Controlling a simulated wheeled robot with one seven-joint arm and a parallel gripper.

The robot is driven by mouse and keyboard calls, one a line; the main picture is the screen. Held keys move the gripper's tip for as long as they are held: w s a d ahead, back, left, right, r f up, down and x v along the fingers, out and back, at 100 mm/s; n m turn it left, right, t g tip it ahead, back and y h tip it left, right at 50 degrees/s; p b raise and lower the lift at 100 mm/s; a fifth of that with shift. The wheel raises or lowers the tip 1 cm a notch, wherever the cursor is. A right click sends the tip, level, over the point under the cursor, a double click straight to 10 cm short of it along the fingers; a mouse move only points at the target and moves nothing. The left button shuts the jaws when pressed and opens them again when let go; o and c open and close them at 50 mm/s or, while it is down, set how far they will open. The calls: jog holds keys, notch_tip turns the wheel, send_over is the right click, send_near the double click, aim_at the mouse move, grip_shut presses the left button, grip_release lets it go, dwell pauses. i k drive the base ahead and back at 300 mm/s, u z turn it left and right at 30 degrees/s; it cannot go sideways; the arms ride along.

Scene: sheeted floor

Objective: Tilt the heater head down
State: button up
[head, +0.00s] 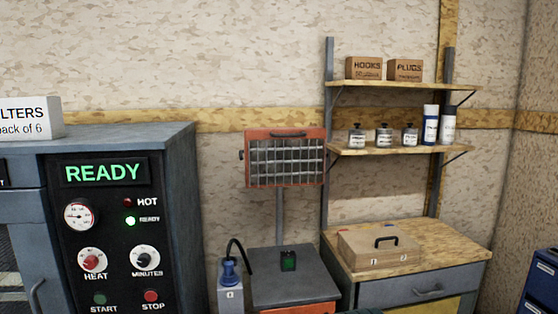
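The heater head (285,158) is an orange-red framed panel with a wire grille, in the middle of the head view. It faces toward me and looks close to upright. A dark handle (288,134) runs along its top edge, and a small dark knob (241,155) sticks out at its left side. A grey post (280,216) holds it up against the wall side. My gripper is not in view.
Below stands a grey-topped cabinet (275,291) with a small black box showing green and a blue-topped bottle (229,280) beside it. A READY control panel (115,235) stands left. Shelves (385,149) and a workbench (440,236) with a wooden case stand right.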

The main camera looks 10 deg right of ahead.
aim_at(284, 156)
jog(key=z, duration=0.45)
jog(key=i, duration=1.1)
jog(key=u, duration=0.45)
